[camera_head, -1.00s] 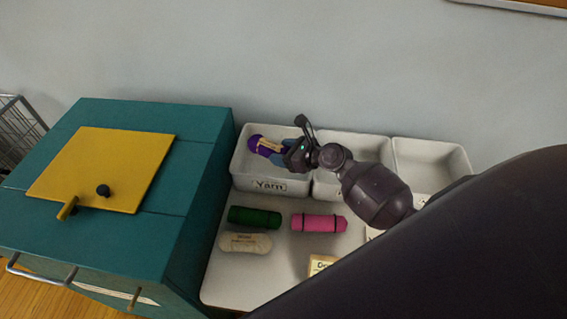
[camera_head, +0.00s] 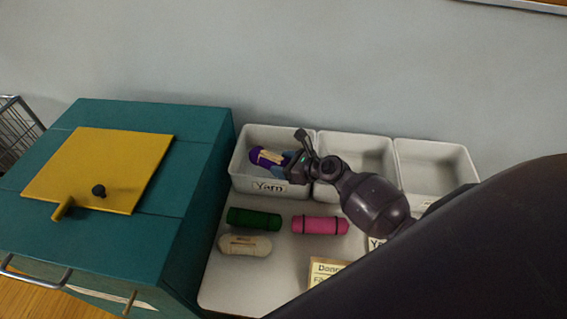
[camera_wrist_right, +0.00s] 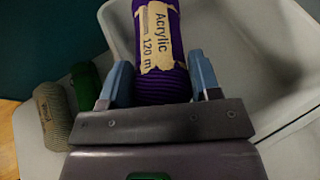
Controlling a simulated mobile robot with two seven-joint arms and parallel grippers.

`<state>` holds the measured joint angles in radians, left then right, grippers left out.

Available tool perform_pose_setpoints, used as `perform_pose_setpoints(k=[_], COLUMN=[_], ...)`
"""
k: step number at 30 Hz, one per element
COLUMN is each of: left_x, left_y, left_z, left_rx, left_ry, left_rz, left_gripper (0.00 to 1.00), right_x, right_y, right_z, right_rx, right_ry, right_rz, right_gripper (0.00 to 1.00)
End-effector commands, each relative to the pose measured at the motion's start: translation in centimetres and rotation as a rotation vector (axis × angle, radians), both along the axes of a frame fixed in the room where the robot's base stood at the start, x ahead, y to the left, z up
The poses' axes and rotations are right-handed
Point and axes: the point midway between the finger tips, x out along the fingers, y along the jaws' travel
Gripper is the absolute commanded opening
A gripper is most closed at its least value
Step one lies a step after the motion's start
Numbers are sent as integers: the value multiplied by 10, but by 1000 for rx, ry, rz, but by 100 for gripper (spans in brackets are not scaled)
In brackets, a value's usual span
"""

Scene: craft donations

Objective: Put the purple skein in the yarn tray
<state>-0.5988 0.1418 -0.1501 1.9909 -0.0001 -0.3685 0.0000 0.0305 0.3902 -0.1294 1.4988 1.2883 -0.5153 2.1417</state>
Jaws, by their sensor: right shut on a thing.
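The purple skein (camera_head: 259,155) has a paper band that reads "Acrylic 120 m" in the right wrist view (camera_wrist_right: 178,82). My right gripper (camera_head: 284,160) is shut on it, with a blue-grey finger on each side in the right wrist view (camera_wrist_right: 160,80). The skein is over or inside the yarn tray (camera_head: 243,173), a white bin labelled "Yarn". I cannot tell whether it touches the tray floor. The gripper hides part of the skein. My left gripper is not in view.
Two more white bins stand to the right, the middle one (camera_head: 372,146) and the right one (camera_head: 455,170). A green roll (camera_head: 253,218), a pink roll (camera_head: 320,225) and a cream skein (camera_head: 245,245) lie in front. A teal cabinet (camera_head: 190,150) stands at the left.

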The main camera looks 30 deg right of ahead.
Motion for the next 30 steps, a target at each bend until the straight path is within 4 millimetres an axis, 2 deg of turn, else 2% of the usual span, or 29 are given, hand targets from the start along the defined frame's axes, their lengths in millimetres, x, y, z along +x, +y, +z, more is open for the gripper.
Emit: perform_pose_setpoints(k=[6,7,12,20,25,30], left_x=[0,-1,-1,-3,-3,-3], left_y=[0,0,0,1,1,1], left_z=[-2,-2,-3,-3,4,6], left_rx=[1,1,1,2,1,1], left_ry=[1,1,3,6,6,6], left_rz=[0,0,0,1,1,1], left_gripper=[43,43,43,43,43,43], right_x=[0,-1,-1,-2,-3,-25], right_y=[0,0,0,0,0,-14], right_z=[-5,-5,-6,-8,6,17], right_rx=[-1,-1,-1,-2,-2,-2], right_ry=[2,2,5,8,8,7], right_rz=[0,1,1,1,2,0], right_gripper=[34,59,83,83,83,83])
